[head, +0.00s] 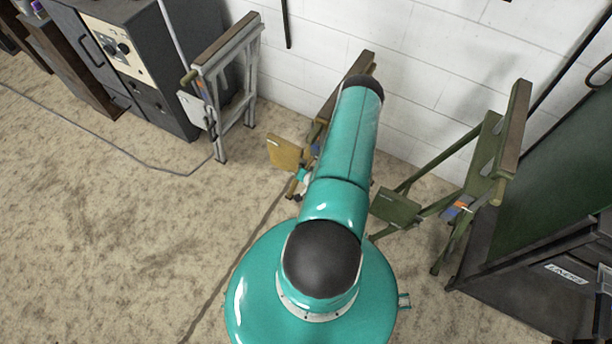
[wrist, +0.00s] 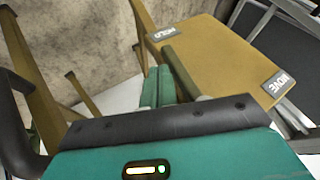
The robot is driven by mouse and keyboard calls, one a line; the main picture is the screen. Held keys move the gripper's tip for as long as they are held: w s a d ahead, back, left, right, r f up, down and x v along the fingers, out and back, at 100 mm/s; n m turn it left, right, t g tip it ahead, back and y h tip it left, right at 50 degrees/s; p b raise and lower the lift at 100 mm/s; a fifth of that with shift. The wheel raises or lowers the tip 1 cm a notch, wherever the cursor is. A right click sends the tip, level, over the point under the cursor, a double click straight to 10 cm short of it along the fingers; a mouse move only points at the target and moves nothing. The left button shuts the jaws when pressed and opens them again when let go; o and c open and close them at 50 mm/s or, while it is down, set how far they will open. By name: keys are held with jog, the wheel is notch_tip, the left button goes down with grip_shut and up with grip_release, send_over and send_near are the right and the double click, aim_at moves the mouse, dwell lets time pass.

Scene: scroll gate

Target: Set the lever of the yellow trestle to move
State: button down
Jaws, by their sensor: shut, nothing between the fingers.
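The yellow trestle's panel (head: 285,153) shows left of my arm in the head view; my arm hides much of the trestle. In the wrist view the panel (wrist: 225,60) fills the upper right, with a HOLD label (wrist: 162,34) at its far left corner and a MOVE label (wrist: 279,84) at its right. A grey-olive rod, seemingly the lever (wrist: 183,70), points toward HOLD; its lower end is hidden behind my gripper's body. My gripper (wrist: 158,72) is shut and empty, its teal fingers just left of the rod. I cannot tell whether they touch it.
A white trestle (head: 240,85) stands to the left beside a grey cabinet (head: 125,60). A green trestle (head: 485,165) stands to the right, near a dark green board and dark box (head: 530,290). A white block wall (head: 420,60) is close behind. The floor at left is mostly open, with a cable.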

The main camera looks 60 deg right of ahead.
jog(key=shift+w+f+t, duration=0.15)
jog(key=shift+w+t, duration=0.15)
jog(key=shift+t, duration=0.4)
jog(key=w+r+m+t, duration=0.2)
jog(key=w+t, duration=0.4)
jog(key=t, duration=0.1)
jog(key=shift+w+a+r+m+h, duration=0.2)
jog(key=shift+a+r+m+h, duration=0.1)
jog(key=shift+a+h, duration=0.1)
dwell(1.1)
jog(key=shift+s+f, duration=0.1)
dwell(0.6)
